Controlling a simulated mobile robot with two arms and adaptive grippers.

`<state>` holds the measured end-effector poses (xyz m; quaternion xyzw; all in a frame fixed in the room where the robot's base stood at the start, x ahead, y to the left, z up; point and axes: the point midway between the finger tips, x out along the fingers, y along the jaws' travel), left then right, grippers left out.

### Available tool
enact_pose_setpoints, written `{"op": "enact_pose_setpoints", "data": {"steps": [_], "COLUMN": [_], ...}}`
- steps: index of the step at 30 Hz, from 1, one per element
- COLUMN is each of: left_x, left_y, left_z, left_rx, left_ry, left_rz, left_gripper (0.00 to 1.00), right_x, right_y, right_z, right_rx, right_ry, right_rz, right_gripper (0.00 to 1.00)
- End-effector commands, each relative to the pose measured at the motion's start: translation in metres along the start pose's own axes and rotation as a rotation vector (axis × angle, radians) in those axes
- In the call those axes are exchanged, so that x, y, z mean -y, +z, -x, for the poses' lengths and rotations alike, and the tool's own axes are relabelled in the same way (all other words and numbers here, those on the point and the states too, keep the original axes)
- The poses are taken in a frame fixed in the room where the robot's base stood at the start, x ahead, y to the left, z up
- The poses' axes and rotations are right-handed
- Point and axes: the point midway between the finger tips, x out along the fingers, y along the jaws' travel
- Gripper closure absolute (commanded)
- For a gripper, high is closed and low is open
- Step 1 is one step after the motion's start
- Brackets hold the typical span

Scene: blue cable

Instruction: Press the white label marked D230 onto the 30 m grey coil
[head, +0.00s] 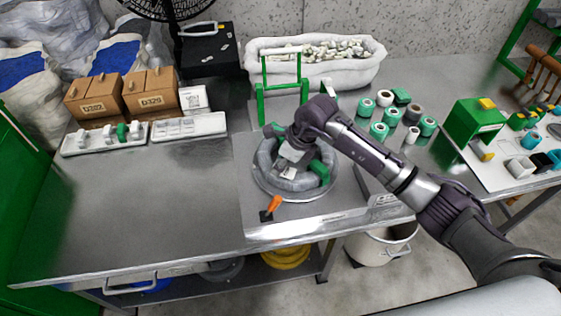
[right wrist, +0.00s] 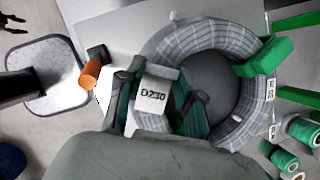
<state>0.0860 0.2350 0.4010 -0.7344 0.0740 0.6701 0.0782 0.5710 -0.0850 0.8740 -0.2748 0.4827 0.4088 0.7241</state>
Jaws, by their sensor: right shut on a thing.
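The grey coil (head: 265,158) lies in a round holder on a metal plate on the bench; it also shows in the right wrist view (right wrist: 180,47). A green clip (right wrist: 264,57) sits over its ring. My right gripper (right wrist: 157,100) is shut on the white label marked D230 (right wrist: 152,95), whose print faces the wrist camera. In the head view the right gripper (head: 291,153) is over the coil's ring. I cannot tell whether the label touches the coil. White tags with small print (right wrist: 271,90) sit at the ring's far side. My left gripper is not in view.
An orange-handled tool (head: 271,208) stands at the plate's front. A green frame (head: 281,85) rises behind the coil. Green and white spools (head: 379,130) stand to the right. Cardboard boxes (head: 152,92) and white trays (head: 189,126) are at the left. The bench's left front (head: 130,210) is clear.

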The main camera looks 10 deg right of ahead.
Motion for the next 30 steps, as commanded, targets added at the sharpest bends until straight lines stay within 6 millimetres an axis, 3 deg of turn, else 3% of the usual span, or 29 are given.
{"op": "enact_pose_setpoints", "data": {"steps": [30], "left_x": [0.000], "left_y": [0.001], "left_z": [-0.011], "left_rx": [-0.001], "left_ry": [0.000], "left_rz": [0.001], "left_gripper": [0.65], "right_x": [0.000], "right_y": [-0.003], "right_z": [-0.008], "right_rx": [-0.001], "right_ry": [0.000], "right_rz": [0.000], "right_gripper": [0.78]}}
